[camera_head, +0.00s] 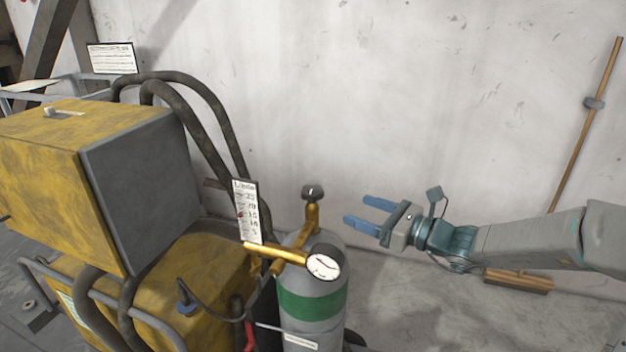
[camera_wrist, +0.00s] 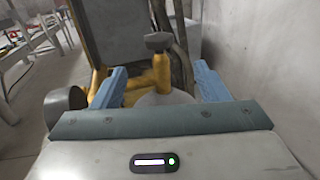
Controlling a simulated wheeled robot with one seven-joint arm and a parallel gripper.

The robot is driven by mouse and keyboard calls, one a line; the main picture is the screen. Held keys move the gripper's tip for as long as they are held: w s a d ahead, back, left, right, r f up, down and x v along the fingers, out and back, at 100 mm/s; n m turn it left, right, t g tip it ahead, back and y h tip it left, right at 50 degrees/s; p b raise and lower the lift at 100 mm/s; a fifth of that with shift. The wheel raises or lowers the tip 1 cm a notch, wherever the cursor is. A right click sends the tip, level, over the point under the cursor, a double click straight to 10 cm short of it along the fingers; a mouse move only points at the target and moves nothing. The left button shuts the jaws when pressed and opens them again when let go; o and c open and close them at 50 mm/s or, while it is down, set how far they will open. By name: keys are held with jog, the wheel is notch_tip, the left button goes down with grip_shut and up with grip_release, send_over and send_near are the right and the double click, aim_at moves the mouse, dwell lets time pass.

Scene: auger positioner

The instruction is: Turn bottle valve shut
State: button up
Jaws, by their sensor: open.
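The bottle (camera_head: 312,310) is a grey cylinder with a green band, standing at the lower middle of the head view. Its valve is a dark knob (camera_head: 313,192) on top of a brass stem (camera_head: 311,222). The knob also shows in the wrist view (camera_wrist: 158,41), ahead of my fingers and between their lines. My gripper (camera_head: 362,212) is open and empty, to the right of the valve, with its blue fingers pointing left at it. A gap separates the fingertips from the knob. The fingers also show in the wrist view (camera_wrist: 160,83).
A round gauge (camera_head: 324,262) and brass regulator (camera_head: 270,250) sit below the valve, with a flow tube card (camera_head: 246,212) beside them. A yellow machine (camera_head: 60,150) with dark hoses (camera_head: 205,105) stands left. A pale wall (camera_head: 400,90) is behind. A broom (camera_head: 518,281) leans right.

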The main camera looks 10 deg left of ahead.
aim_at(321, 196)
jog(key=x, duration=1.3)
jog(key=shift+a, duration=0.45)
jog(key=shift+c, duration=0.3)
jog(key=c, duration=0.9)
